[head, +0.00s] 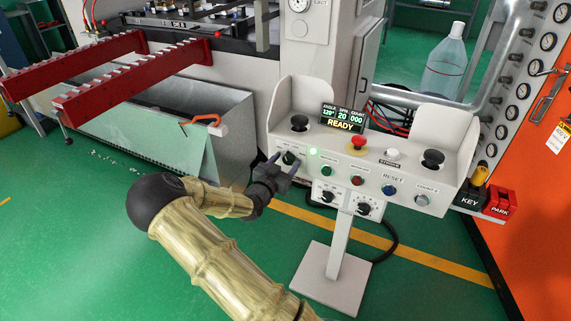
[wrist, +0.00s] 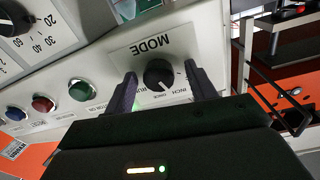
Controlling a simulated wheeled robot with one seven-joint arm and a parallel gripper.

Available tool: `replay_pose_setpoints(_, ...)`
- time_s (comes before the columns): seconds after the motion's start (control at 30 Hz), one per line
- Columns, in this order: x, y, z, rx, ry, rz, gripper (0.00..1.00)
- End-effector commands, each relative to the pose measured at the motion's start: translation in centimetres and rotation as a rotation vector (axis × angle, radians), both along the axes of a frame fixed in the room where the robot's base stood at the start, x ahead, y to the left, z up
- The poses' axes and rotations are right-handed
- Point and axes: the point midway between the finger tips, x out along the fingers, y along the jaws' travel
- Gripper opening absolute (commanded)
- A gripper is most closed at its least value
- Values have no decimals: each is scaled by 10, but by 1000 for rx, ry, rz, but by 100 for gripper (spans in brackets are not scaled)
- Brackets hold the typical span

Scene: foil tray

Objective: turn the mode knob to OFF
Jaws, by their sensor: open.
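The black mode knob (wrist: 158,73) sits on a light panel in the wrist view, with the word MODE printed upside down above it. Labels around it include INCH; parts of the others are small or hidden, and I cannot read exactly where the knob points. My gripper (wrist: 160,82) is open, with one dark finger on each side of the knob; I cannot tell if either touches it. In the head view the knob (head: 291,158) is at the left end of the control box, with my gripper (head: 282,164) right at it.
The white control box (head: 400,191) on its pedestal carries a red emergency button (head: 358,142), black palm buttons, coloured push buttons and two dials below. A READY display (head: 343,118) stands on top. A grey bin (head: 225,110) and red rails (head: 100,92) are at left.

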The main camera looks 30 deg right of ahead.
Motion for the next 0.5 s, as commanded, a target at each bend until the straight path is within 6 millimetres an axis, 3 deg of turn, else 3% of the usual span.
replay_pose_setpoints(0.27, 0, -6, 0, 0, 0, -6, 56)
replay_pose_setpoints(0.5, 0, -6, 0, 1, 0, -6, 13)
